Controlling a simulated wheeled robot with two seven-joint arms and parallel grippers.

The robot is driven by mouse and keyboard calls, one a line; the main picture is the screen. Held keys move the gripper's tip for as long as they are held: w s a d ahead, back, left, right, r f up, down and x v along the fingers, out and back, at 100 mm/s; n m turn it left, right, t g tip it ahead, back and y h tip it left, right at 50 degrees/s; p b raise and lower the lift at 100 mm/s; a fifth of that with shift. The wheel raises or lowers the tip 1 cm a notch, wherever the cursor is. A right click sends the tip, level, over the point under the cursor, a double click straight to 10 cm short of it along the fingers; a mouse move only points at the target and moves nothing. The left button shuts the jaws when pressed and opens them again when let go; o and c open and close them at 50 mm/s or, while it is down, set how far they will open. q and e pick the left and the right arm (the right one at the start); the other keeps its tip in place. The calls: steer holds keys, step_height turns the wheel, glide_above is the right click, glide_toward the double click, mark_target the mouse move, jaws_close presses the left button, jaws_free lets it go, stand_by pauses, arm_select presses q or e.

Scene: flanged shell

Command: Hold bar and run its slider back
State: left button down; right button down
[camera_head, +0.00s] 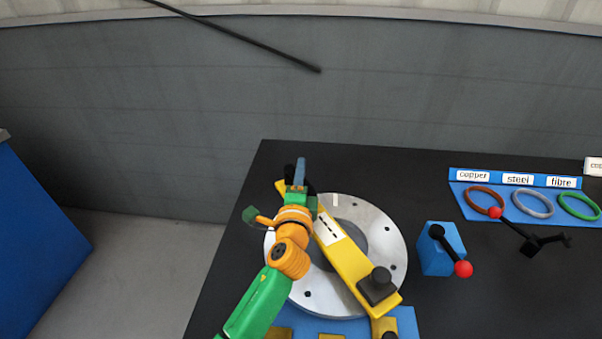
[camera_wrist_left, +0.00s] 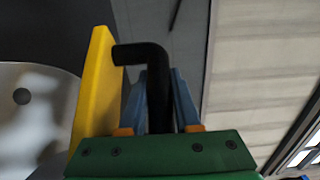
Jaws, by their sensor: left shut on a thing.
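The yellow bar (camera_head: 346,258) lies diagonally across the round grey flange (camera_head: 392,232), with a white marked label on it. A black block with a round knob (camera_head: 377,285), perhaps the slider, sits near the bar's near right end. My left gripper (camera_head: 299,173) is at the bar's far left end. In the left wrist view its blue fingers are shut on a black bent handle (camera_wrist_left: 143,53) beside the yellow bar (camera_wrist_left: 92,88). The gripper and forearm hide part of the bar and flange. My right gripper is not in view.
On the black table (camera_head: 420,195), a blue block with a red-knobbed lever (camera_head: 440,250) and another red-knobbed black lever (camera_head: 528,240) stand right of the flange. A blue rack (camera_head: 458,187) holds copper, steel and fibre rings. The far left tabletop is clear.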

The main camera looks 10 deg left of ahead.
arm_select(q)
steer(key=shift+f+b, duration=1.3)
steer(key=shift+f, duration=0.15)
